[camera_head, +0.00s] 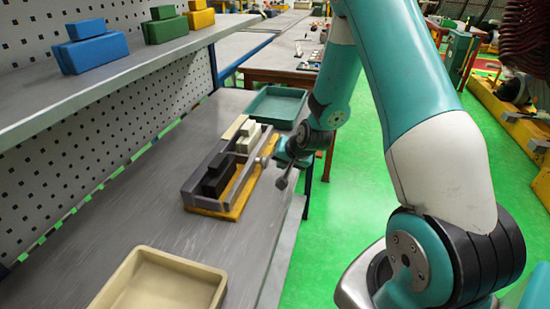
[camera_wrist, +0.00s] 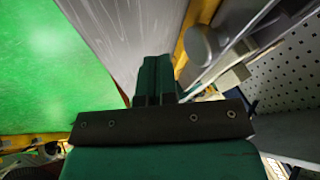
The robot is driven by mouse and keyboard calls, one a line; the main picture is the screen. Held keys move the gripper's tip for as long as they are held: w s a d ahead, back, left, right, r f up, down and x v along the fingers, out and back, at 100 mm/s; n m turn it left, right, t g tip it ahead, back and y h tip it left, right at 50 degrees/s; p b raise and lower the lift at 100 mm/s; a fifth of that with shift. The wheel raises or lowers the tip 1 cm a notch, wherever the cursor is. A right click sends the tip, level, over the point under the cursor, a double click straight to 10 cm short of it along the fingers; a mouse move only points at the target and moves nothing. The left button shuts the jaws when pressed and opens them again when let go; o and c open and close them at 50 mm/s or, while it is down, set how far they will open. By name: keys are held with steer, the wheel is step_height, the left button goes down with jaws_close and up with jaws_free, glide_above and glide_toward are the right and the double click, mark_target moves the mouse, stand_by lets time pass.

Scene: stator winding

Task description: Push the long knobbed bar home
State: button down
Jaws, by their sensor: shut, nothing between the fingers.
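A fixture with a yellow-orange base (camera_head: 215,209) and a grey metal frame stands on the bench. It holds a black block (camera_head: 217,177) at the near end and cream blocks (camera_head: 249,132) at the far end. The long grey bar runs along the fixture's right side; its round knob (camera_head: 263,161) faces my gripper. In the wrist view a large grey knob (camera_wrist: 197,45) lies just right of the fingers. My gripper (camera_wrist: 157,60) is shut and empty, its green fingers together beside the knob. Whether they touch it, I cannot tell. In the head view my gripper (camera_head: 286,166) is at the bench's right edge.
A green tray (camera_head: 277,104) lies beyond the fixture and a beige tray (camera_head: 160,281) at the near end of the bench. A shelf with blue blocks (camera_head: 90,50) and green blocks (camera_head: 165,27) overhangs the left. The grey bench top (camera_head: 135,205) left of the fixture is clear.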

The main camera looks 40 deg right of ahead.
mark_target(267, 159)
steer(key=shift+w+a, duration=0.75)
steer(key=shift+w, duration=0.1)
steer(key=shift+w+a, duration=0.8)
steer(key=shift+w, duration=0.15)
steer(key=shift+r, duration=0.1)
steer(key=s+d, duration=0.3)
steer(key=shift+s+r+b, duration=0.3)
steer(key=shift+s+r, duration=0.05)
steer(key=shift+s, duration=0.05)
steer(key=v, duration=0.9)
steer(key=shift+b, duration=0.4)
